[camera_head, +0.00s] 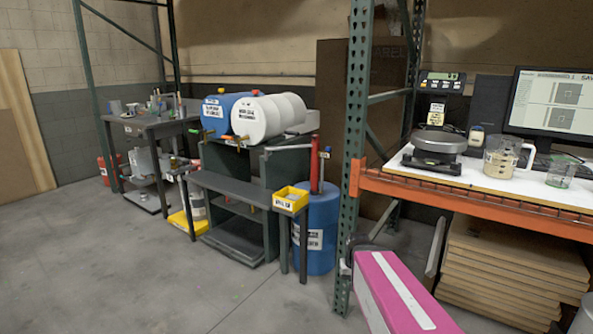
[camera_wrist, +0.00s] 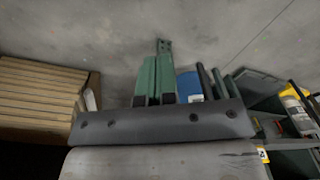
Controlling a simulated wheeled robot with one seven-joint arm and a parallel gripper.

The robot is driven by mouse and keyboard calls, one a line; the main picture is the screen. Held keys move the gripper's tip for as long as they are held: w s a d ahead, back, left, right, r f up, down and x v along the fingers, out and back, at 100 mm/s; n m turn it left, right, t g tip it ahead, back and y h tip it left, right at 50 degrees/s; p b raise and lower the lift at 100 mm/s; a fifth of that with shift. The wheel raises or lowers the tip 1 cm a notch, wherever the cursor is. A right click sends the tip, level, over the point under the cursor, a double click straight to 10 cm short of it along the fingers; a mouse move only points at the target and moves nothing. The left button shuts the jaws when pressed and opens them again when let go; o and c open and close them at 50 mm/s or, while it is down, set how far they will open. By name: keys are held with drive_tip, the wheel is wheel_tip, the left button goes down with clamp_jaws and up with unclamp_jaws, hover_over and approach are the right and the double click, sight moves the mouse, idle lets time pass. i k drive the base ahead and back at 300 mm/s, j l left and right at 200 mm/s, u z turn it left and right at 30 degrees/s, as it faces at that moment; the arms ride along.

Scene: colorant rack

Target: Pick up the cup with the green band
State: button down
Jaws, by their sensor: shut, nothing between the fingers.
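A small clear cup (camera_head: 560,173) with a faint green tint around it stands upright on the white worktop (camera_head: 465,178) at the right of the head view. It is small there, so the band is hard to make out. The cup does not show in the wrist view. My gripper (camera_wrist: 154,99) shows in the wrist view as two dark fingertips close together beyond a dark grey bar. It is shut and empty, away from the cup, with a green rack post and the floor beyond it.
A larger clear jug (camera_head: 508,156), a round dark device (camera_head: 436,146) and a monitor (camera_head: 553,104) share the worktop. An orange beam (camera_head: 470,204) edges it, and a green perforated post (camera_head: 355,110) stands at its left. Open floor (camera_head: 120,270) lies left.

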sight(561, 169)
drive_tip(key=z, duration=0.4)
drive_tip(key=k+z, duration=0.1)
drive_tip(key=z, duration=0.3)
drive_tip(key=l+z, duration=0.1)
drive_tip(key=z, duration=0.35)
drive_tip(key=k+l+z, duration=0.1)
drive_tip(key=z, duration=0.3)
drive_tip(key=j+z, duration=0.25)
drive_tip(key=j, duration=0.3)
drive_tip(key=j+z, duration=0.3)
drive_tip(key=j, duration=0.25)
